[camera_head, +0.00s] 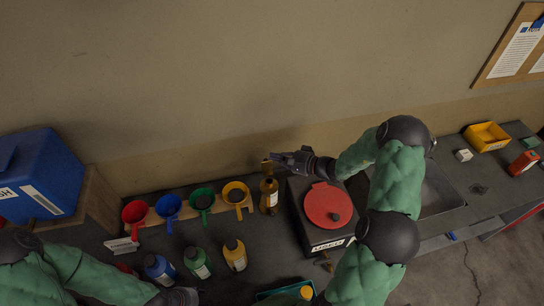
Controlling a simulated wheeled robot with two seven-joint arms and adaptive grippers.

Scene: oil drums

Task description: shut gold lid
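A gold-brown bottle (269,197) stands upright at the back of the bench, left of the red round cover. My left gripper (180,297) is low at the bottom edge, partly cut off, near the front bottles.
Red (134,212), blue (168,207), green (202,199) and yellow (236,194) funnels line a rack left of the bottle. Blue (159,269), green (198,263) and yellow (235,255) bottles stand in front. A dark box with a red round cover (328,205) is close on the right.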

